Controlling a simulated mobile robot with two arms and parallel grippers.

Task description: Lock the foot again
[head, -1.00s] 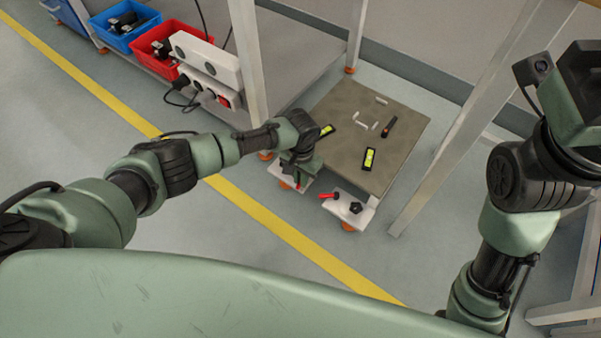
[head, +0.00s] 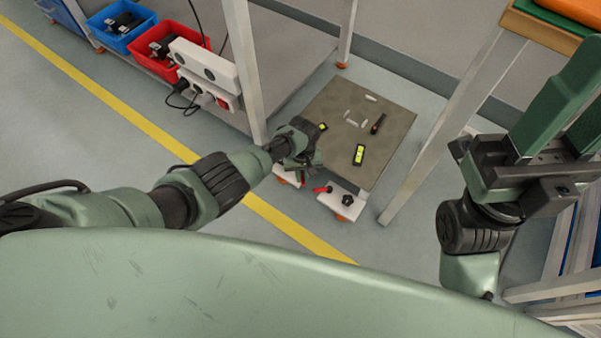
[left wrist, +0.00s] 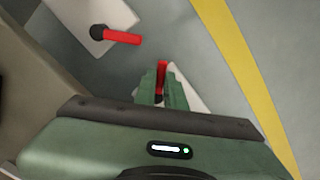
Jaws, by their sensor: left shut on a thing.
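A low grey-brown plate (head: 335,95) stands on the floor with white brackets at its near corners. The right bracket (head: 330,199) carries a red lever (head: 322,189), a black knob (head: 347,199) and an orange foot (head: 341,217) below; its red lever also shows in the left wrist view (left wrist: 122,37). My left gripper (head: 303,167) is down at the left bracket, hiding most of it. In the left wrist view its fingers (left wrist: 161,88) are shut on another red lever (left wrist: 162,68) over a white bracket (left wrist: 188,98). My right gripper (head: 578,112) is raised at the right, open and empty.
A spirit level (head: 359,155), a dark tool (head: 378,124) and small white pieces (head: 354,121) lie on the plate. Another level (head: 322,126) is partly hidden by my left gripper. White frame posts (head: 243,70) (head: 440,135) flank the plate. Blue (head: 120,28) and red (head: 165,48) bins stand upper left.

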